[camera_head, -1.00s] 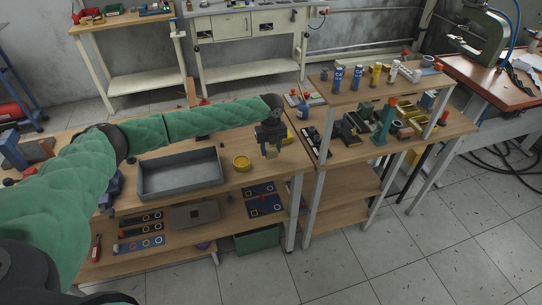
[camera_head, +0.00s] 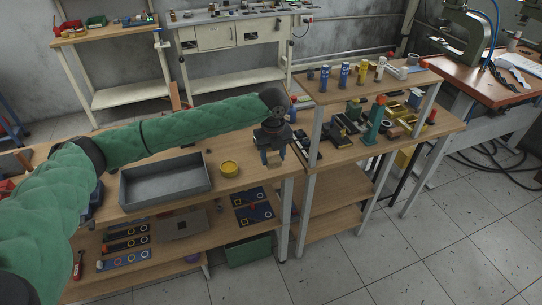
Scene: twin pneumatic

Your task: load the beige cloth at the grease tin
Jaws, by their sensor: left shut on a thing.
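I cannot tell whether the piece touches the bench. My right gripper is not in view.
The lower shelf holds blue panels (camera_head: 254,206) and a grey plate (camera_head: 183,225). A taller bench with a riser shelf (camera_head: 360,84) and many small parts stands close on the right.

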